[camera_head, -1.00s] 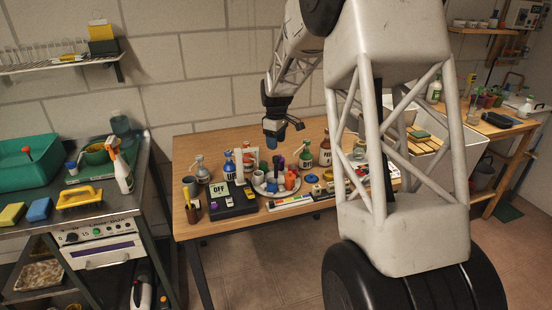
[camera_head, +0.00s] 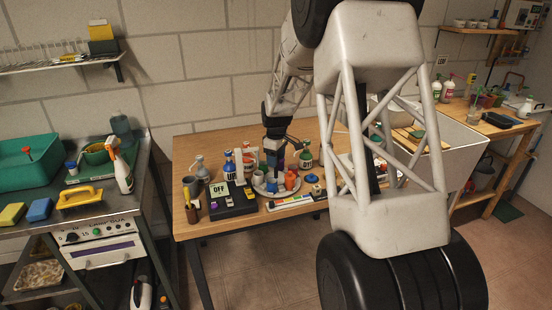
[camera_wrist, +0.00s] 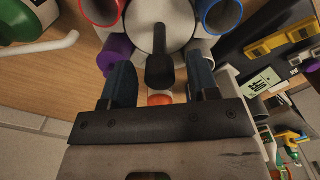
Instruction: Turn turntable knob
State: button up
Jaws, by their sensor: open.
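The turntable (camera_head: 262,193) is a round pale tray on the wooden table, crowded with small cups and bottles. In the wrist view its light grey centre disc (camera_wrist: 181,24) carries a dark upright knob (camera_wrist: 160,68). My gripper (camera_head: 274,164) is low over the turntable, pointing down. In the wrist view my open gripper (camera_wrist: 161,78) has one blue-grey finger on each side of the knob, with gaps visible on both sides. I cannot tell how far down the knob the fingertips reach. In the head view the gripper and bottles hide the knob.
Close around the knob stand a red-rimmed cup (camera_wrist: 101,10), a blue-rimmed cup (camera_wrist: 220,13) and a purple item (camera_wrist: 115,52). A black box with an OFF display (camera_head: 231,203) stands left of the turntable. Bottles (camera_head: 230,166) stand behind it.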

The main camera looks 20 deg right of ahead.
jog(key=c, duration=0.9)
jog(key=shift+m, duration=0.5)
jog(key=m, duration=1)
jog(key=shift+m, duration=0.4)
jog(key=o, duration=0.9)
